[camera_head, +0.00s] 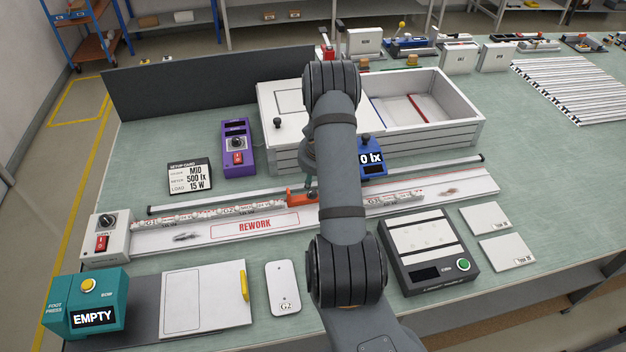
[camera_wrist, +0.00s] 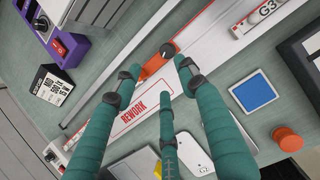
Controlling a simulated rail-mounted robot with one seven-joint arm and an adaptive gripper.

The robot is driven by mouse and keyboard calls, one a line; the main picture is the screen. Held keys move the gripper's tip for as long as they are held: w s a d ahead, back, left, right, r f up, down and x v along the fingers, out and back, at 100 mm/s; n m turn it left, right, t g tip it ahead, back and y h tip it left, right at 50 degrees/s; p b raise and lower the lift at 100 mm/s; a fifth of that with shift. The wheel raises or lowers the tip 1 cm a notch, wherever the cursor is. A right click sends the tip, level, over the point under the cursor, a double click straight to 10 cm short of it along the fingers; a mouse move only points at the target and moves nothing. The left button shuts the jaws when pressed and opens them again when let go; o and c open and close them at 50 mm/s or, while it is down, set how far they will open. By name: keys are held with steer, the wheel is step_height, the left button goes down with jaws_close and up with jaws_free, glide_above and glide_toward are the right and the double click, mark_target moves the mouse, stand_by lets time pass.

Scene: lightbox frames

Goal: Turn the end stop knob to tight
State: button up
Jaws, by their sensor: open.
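The end stop (camera_head: 301,197) is an orange block across the white rail, just left of my arm in the head view. In the wrist view the orange end stop (camera_wrist: 155,66) carries a dark round knob (camera_wrist: 168,50) with a light mark on top. My gripper (camera_wrist: 160,82) has teal fingers with dark joints, spread apart and empty. Its tips appear around the near side of the end stop, with the knob just beyond them; I cannot tell whether any touch. In the head view my gripper (camera_head: 309,168) is mostly hidden behind my arm.
The rail (camera_head: 190,234) bears a red REWORK label. A purple switch box (camera_head: 237,150) and setup card (camera_head: 189,177) stand behind it, with a white crate (camera_head: 460,128) farther back. A blue pad (camera_wrist: 254,92) and an orange round object (camera_wrist: 287,138) lie right of my fingers.

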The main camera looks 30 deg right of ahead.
steer(key=w+d+f+n+y+b, duration=0.1)
steer(key=f+n+b, duration=0.1)
steer(key=b, duration=0.5)
steer(key=w+f+n+y+b, duration=0.1)
steer(key=f+n+b, duration=0.2)
steer(key=f+b, duration=0.2)
steer(key=w+d+f+n+y+b, duration=0.1)
steer(key=f+n+b, duration=0.2)
steer(key=b, duration=0.6)
steer(key=shift+w+d+f, duration=0.3)
steer(key=shift+w+f, duration=0.1)
steer(key=shift+f, duration=0.25)
steer(key=shift+c, duration=0.3)
steer(key=shift+w+r, duration=0.1)
steer(key=shift+r, duration=0.1)
jaws_close()
